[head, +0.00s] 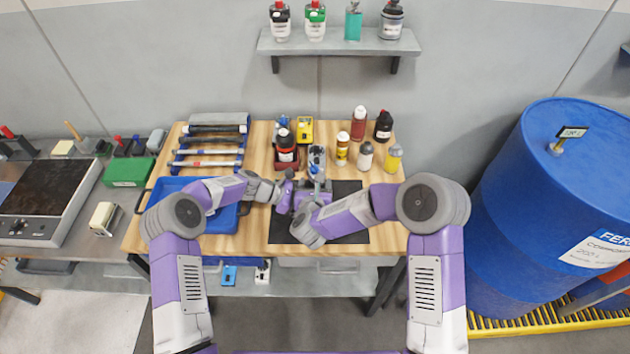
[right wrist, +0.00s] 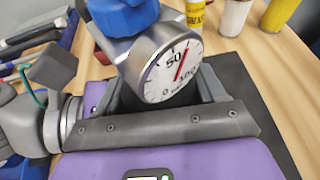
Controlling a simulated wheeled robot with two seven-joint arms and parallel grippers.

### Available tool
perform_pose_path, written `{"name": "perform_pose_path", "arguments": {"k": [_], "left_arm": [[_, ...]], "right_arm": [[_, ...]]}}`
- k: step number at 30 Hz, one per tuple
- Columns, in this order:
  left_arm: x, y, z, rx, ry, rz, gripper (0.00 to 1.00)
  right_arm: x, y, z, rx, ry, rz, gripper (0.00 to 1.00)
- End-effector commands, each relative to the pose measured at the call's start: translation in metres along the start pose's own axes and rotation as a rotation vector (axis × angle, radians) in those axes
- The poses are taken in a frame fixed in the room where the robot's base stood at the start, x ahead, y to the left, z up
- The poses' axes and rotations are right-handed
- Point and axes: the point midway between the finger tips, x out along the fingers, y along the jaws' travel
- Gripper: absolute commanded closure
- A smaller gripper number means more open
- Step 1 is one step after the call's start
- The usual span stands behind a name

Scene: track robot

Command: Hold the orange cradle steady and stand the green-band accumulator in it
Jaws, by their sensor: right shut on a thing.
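A grey unit with a blue knob (head: 316,169) stands near the back edge of the black mat. Its round dial gauge (right wrist: 172,68) and blue top (right wrist: 122,14) fill the upper middle of the right wrist view. My right gripper (head: 313,190) is shut on this unit, fingers either side of the dark part below the dial. My left gripper (head: 285,194) is just left of it; its fingers are too small and overlapped to read. An orange cradle cannot be made out.
A blue tray (head: 222,222) lies left of the black mat (head: 345,232). A red holder with a dark bottle (head: 286,153), a yellow box (head: 305,128) and several bottles (head: 343,148) stand behind. The mat's right part is clear. A large blue drum (head: 545,210) stands right of the table.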

Motion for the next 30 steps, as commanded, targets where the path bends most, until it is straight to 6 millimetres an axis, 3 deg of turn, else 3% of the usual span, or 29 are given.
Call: {"name": "perform_pose_path", "arguments": {"k": [4, 5, 10, 23, 30], "left_arm": [[0.000, 0.000, -0.001, 0.000, 0.002, 0.000, 0.55], [0.000, 0.000, -0.001, 0.000, 0.002, 0.000, 0.55], [0.000, 0.000, -0.001, 0.000, 0.002, 0.000, 0.55], [0.001, -0.001, 0.000, 0.004, 0.001, -0.004, 0.55], [0.002, -0.001, 0.000, 0.004, 0.001, -0.003, 0.55]], "right_arm": [[0.004, 0.000, -0.007, 0.001, -0.004, 0.000, 0.90], [0.004, 0.000, -0.007, 0.002, -0.006, 0.000, 0.28], [0.003, 0.001, -0.007, 0.001, -0.004, 0.001, 0.02], [0.002, 0.003, -0.011, -0.002, 0.007, 0.009, 0.01], [-0.026, 0.005, -0.011, -0.004, 0.007, 0.016, 0.01]]}}
